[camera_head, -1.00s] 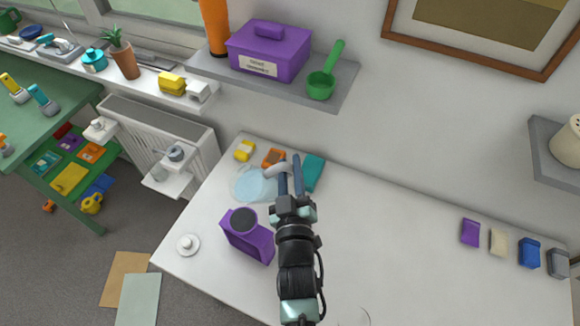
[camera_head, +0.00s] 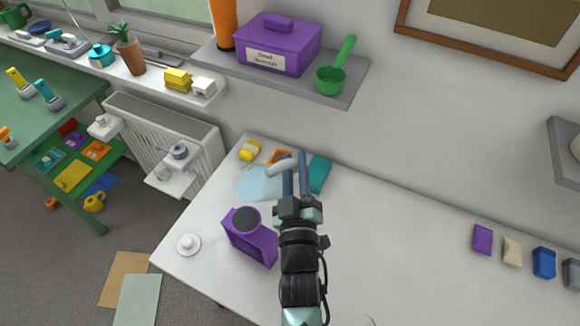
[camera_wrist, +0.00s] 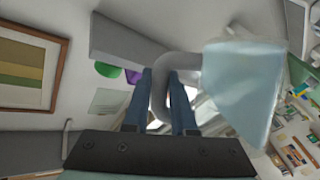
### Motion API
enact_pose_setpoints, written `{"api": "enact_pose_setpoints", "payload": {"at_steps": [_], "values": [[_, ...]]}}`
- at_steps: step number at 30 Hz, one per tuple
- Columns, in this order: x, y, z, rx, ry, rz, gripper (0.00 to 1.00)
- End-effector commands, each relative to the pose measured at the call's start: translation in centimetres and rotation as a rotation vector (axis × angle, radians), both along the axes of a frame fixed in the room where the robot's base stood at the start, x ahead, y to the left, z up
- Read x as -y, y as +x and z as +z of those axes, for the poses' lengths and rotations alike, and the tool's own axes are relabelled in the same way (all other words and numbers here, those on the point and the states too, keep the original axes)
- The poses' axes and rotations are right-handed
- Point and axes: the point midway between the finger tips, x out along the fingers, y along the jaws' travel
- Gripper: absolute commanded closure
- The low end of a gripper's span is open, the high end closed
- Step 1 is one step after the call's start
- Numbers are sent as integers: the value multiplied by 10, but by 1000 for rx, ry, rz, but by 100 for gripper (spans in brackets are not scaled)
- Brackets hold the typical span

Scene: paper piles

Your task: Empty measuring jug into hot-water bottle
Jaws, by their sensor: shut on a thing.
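The measuring jug (camera_head: 258,184) is a translucent pale-blue vessel with a grey-white handle (camera_head: 283,165). My gripper (camera_head: 296,172) is shut on this handle, with the jug held to the left of the fingers. In the wrist view the jug (camera_wrist: 240,88) is at the right, with its handle (camera_wrist: 163,85) between the blue fingers (camera_wrist: 163,100). I cannot tell how much is in it. A purple block-like container with a dark round top (camera_head: 250,247), seemingly the hot-water bottle, stands on the white table nearer me, left of my arm and apart from the jug.
On the white table (camera_head: 390,240), a white disc with a knob (camera_head: 188,244) lies at the left. Yellow (camera_head: 250,150), orange (camera_head: 279,155) and teal (camera_head: 319,172) items are behind the jug. Several small blocks line the right. A grey shelf (camera_head: 345,85) overhangs the back. The table's middle right is clear.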

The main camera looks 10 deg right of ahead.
Motion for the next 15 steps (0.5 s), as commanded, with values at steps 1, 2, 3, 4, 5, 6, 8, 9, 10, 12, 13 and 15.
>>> {"api": "enact_pose_setpoints", "payload": {"at_steps": [1,2,3,4,5,6,8,9,10,12,13,15], "values": [[0,0,2,6,-2,0,100],[0,0,2,7,-3,1,100],[0,0,1,9,-6,1,100],[0,0,1,10,-7,0,100],[0,0,1,12,-10,0,100],[0,0,1,15,-13,0,100],[-1,0,1,20,-20,0,100],[-1,0,1,24,-26,0,100],[-1,0,2,27,-30,-1,100],[-1,-1,2,34,-41,-1,100],[-1,-1,2,38,-45,0,100],[-2,-1,3,44,-55,-1,100]]}}
